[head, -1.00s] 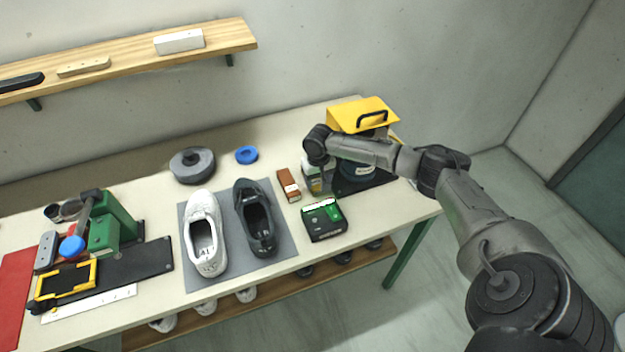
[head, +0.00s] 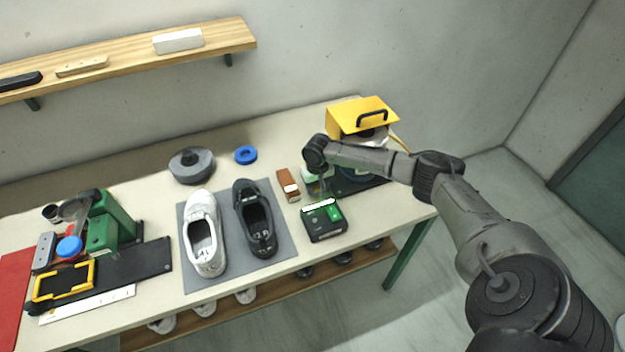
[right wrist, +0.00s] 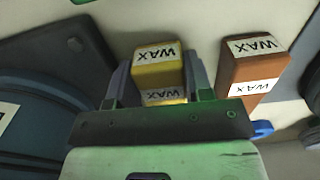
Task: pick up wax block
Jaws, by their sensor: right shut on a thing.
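A yellow wax block (right wrist: 158,68) with a white WAX label sits between the fingers of my right gripper (right wrist: 158,92) in the right wrist view. The fingers are shut on its two sides. In the head view my right gripper (head: 318,184) is low at the right of the table, and the yellow block is hidden by it. A brown wax block (right wrist: 252,66), also labelled WAX, stands beside the gripper, apart from it; it also shows in the head view (head: 288,184). My left gripper is in neither view.
A black and green device (head: 324,222) lies just in front of the gripper. A machine with a yellow hood (head: 350,112) stands behind it. A white shoe (head: 203,235) and a dark shoe (head: 255,220) stand on a grey mat (head: 200,284).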

